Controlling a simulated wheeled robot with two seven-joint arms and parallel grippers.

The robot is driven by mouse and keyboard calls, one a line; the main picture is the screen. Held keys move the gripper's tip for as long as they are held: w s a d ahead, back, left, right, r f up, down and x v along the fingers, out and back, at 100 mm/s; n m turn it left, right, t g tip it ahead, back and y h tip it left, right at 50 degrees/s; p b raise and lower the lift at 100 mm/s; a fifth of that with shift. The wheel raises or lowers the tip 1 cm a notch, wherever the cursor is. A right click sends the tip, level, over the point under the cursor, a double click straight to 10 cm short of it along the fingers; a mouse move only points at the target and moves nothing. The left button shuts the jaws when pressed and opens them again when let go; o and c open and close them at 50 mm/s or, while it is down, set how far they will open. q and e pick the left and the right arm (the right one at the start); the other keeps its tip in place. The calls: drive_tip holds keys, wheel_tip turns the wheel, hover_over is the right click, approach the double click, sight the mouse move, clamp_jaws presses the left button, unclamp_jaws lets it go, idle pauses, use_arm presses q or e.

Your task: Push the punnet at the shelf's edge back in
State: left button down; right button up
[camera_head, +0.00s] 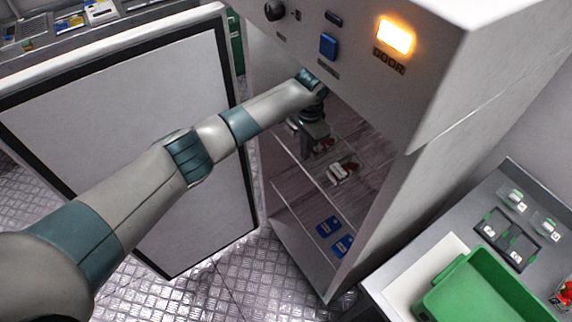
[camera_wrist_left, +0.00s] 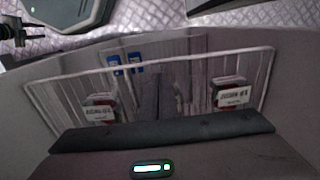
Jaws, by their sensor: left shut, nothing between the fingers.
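My left arm reaches into the open cabinet, and my left gripper (camera_head: 316,145) is inside, above the upper shelf (camera_head: 300,165). Its fingers are shut and empty. A punnet (camera_head: 342,173) with a white label and red contents sits on that shelf, to the right of and below the gripper in the head view. Another punnet shows partly, close beside the gripper. The left wrist view shows two labelled punnets (camera_wrist_left: 231,95) (camera_wrist_left: 99,108) on the wire-framed shelf, one on each side of the dark fingers (camera_wrist_left: 163,98). I cannot tell whether the fingers touch either. My right gripper is out of view.
The cabinet door (camera_head: 130,130) stands wide open at the left, close to my arm. Blue packs (camera_head: 328,226) lie on the lower shelf. A lit DOOR lamp (camera_head: 395,36) is on the cabinet's top panel. A green crate (camera_head: 450,272) and small trays stand on the counter at right.

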use_arm(q)
drive_tip(key=shift+d+r, duration=0.1)
drive_tip(key=shift+d, duration=0.1)
drive_tip(key=shift+s, duration=0.1)
drive_tip(key=shift+r, duration=0.15)
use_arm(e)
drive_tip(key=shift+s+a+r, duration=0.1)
